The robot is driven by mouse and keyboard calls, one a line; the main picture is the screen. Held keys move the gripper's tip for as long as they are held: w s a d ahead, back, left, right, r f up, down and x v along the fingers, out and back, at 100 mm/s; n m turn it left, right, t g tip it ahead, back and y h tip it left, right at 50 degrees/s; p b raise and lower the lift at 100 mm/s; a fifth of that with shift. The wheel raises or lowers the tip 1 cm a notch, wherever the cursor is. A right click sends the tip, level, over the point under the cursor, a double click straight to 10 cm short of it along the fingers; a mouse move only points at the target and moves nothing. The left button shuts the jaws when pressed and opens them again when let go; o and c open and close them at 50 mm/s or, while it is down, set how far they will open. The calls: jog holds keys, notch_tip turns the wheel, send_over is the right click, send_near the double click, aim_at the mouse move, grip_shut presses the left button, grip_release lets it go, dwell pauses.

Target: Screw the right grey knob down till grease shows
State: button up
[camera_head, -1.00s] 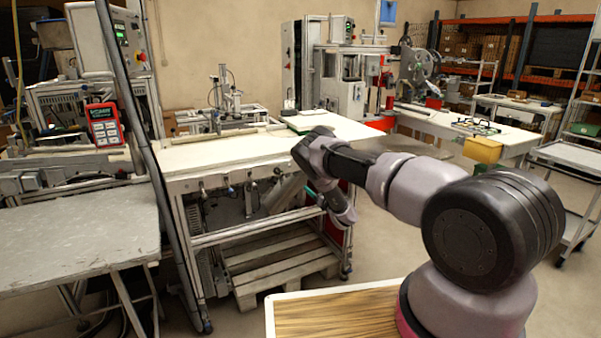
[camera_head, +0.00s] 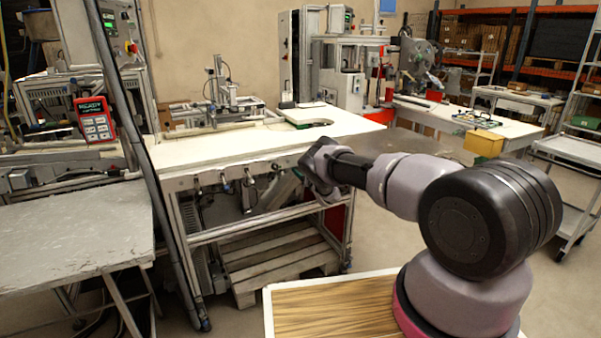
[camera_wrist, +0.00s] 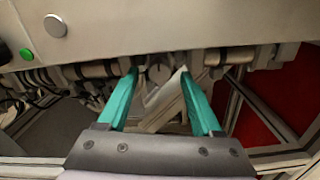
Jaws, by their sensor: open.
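My gripper (camera_wrist: 159,78) is open, with two teal fingers pointing toward the underside of a pale bench edge in the wrist view. A small round grey fitting (camera_wrist: 158,72) shows between the fingertips, apart from them as far as I can tell; I cannot tell if it is the right grey knob. Several grey fittings (camera_wrist: 98,69) line the underside to its left, and others (camera_wrist: 212,58) to its right. In the head view, several small knob-like fittings (camera_head: 225,185) hang along the bench front; my arm hides those farther right, and the fingers are hidden. No grease is discernible.
The white workbench (camera_head: 230,148) has a metal frame with a wooden pallet (camera_head: 275,260) beneath. A green button (camera_wrist: 27,54) and a silver button (camera_wrist: 55,25) sit on the bench front. A grey table (camera_head: 75,235) stands at left. Open floor lies right of the bench.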

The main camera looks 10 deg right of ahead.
jog(key=shift+w+a, duration=0.2)
jog(key=shift+w, duration=0.25)
grip_shut()
